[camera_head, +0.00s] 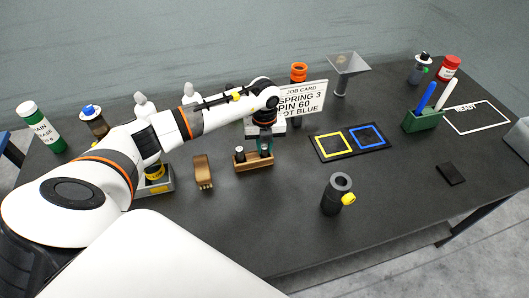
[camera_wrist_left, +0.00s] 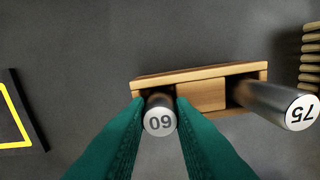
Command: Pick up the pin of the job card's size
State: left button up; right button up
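The job card (camera_head: 303,102) stands behind my left arm and reads "PIN 60", partly covered. A small wooden pin rack (camera_head: 254,163) sits on the table, and it also shows in the left wrist view (camera_wrist_left: 202,94). The metal pin marked 60 (camera_wrist_left: 159,121) is upright in one end slot. The pin marked 75 (camera_wrist_left: 298,111) is in the other end slot. My left gripper (camera_head: 265,148) points down over the rack, its green fingers (camera_wrist_left: 160,103) on both sides of the 60 pin, apparently touching it. My right gripper is out of view.
A brown brush (camera_head: 203,172) lies left of the rack. A dark cylinder with a yellow knob (camera_head: 336,194) stands to the front right. A black board with yellow and blue squares (camera_head: 350,142) and a green pen holder (camera_head: 422,121) are further right. The front table is mostly clear.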

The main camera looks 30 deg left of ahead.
pick_arm(q)
grip_shut()
